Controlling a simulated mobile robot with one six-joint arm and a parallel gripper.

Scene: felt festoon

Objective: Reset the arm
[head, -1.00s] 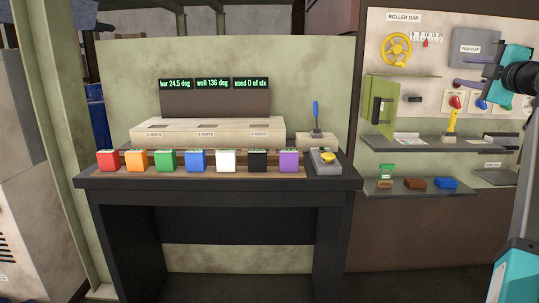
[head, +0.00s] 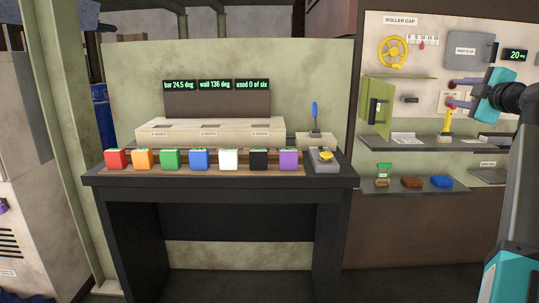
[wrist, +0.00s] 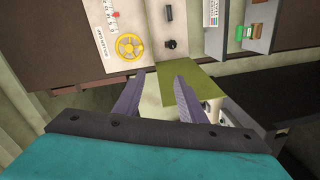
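My gripper (head: 452,93) is at the right of the head view, in front of the wall panel with the yellow handwheel. Its teal body and dark wrist show there, and its purple fingers point left. In the wrist view my gripper (wrist: 160,79) has its two fingers spread apart with nothing held between them. The fingers point toward the panel with the yellow handwheel (wrist: 130,46) and an olive-green flap (wrist: 182,85).
A dark bench (head: 220,185) carries a row of coloured blocks, a blue-handled lever (head: 315,118) and a yellow button box (head: 324,158). Shelves (head: 420,188) with brushes and blocks stand at right, below the yellow handwheel (head: 393,52) and a grey cover (head: 472,47).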

